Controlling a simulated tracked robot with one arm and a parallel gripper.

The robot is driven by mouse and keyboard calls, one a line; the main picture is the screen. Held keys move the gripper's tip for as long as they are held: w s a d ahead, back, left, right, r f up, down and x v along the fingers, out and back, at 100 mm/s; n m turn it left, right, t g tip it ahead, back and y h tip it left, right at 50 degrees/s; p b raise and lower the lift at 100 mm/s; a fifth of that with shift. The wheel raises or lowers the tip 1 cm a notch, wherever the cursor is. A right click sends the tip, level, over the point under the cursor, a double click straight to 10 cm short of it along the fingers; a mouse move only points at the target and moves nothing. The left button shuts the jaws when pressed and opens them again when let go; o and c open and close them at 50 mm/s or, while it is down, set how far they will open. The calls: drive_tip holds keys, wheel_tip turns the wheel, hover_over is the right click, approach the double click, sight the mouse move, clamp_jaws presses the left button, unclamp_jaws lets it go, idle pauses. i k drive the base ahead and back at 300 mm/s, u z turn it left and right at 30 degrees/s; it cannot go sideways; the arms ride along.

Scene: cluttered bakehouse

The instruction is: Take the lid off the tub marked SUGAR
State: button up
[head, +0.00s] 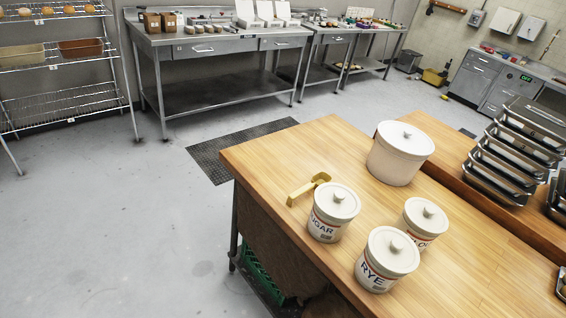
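The tub marked SUGAR (325,228) stands upright near the left edge of the wooden worktop. Its white knobbed lid (339,202) sits on top of it. A tub marked RYE (376,273) stands nearer to me on its right, also lidded. A third small lidded tub (424,221), its label partly hidden, stands behind RYE. A larger plain white lidded tub (396,158) stands farther back. A yellowish scoop or handled tool (308,187) lies just behind the SUGAR tub. My gripper does not show in the head view.
The wooden worktop (470,265) is bare at the front right. Stacked metal trays (512,158) stand at the right. Steel tables (210,45) line the back wall and a wire rack (65,90) stands at the left. Grey floor (110,230) left of the worktop is open, with a dark mat (235,150).

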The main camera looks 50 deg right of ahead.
sight(337, 200)
drive_tip(key=z, duration=0.25)
drive_tip(key=i, duration=1)
drive_tip(key=z, duration=0.7)
